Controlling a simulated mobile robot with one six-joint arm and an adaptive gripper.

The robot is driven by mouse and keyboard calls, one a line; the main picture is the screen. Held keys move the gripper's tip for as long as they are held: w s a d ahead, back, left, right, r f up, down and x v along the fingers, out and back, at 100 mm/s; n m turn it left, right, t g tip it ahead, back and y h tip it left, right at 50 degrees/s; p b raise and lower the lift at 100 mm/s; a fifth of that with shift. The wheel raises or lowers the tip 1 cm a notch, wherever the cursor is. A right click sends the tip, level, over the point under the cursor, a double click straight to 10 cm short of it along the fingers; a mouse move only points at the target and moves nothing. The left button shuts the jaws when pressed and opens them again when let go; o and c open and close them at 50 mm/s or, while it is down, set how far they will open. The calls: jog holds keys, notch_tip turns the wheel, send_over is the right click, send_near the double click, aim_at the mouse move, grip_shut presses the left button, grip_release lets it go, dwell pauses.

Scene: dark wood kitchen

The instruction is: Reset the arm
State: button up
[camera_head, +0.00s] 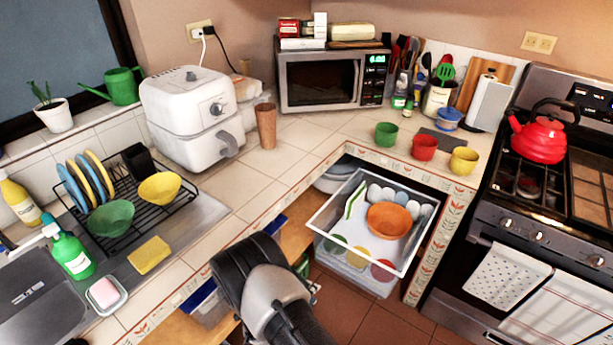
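My arm rises from the bottom middle of the head view, with a grey joint and a black rounded link. It stands in front of the counter edge and the lower shelves. My gripper's fingers cannot be made out, so I cannot tell whether they hold anything. An open drawer (322,222) with a white rim is just right of my arm. An orange bowl (388,220) sits in it, with several pale cups or utensils around it.
The tiled counter (240,187) lies behind and left of my arm, with a white air fryer (185,110) and a dish rack (150,210). Green, red (424,147) and yellow cups stand behind the drawer. A stove (500,255) is at right. Tiled floor is clear below the drawer.

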jog(key=w+a+r+n+g+y, duration=0.1)
jog(key=w+a+r+n+y, duration=0.15)
jog(key=r, duration=0.55)
jog(key=w+a+r+n+y, duration=0.2)
jog(key=w+a+r, duration=0.15)
jog(key=r, duration=0.45)
jog(key=s+d+r+n+g+y, duration=0.1)
jog(key=s+d+r+n, duration=0.15)
jog(key=r, duration=0.45)
jog(key=s+d+r+n+y, duration=0.1)
jog(key=s+r+n+y, duration=0.2)
jog(key=r, duration=0.5)
jog(key=s+d+r+n+g, duration=0.1)
jog(key=s+d+r+n, duration=0.1)
jog(key=r+n, duration=0.35)
jog(key=s+d+r+n+g+h, duration=0.1)
jog(key=s+d, duration=0.3)
jog(key=s, duration=0.4)
jog(key=s+d+r+n+g, duration=0.1)
jog(key=s+d+r+n, duration=0.3)
jog(key=s, duration=0.5)
jog(key=s+d+r+n+h, duration=0.1)
jog(key=s+d+r+n, duration=0.2)
jog(key=s+d, duration=0.3)
jog(key=s, duration=0.2)
jog(key=shift+s+r+g+h, duration=0.2)
jog(key=shift+s+g+h, duration=0.15)
jog(key=shift+g, duration=0.05)
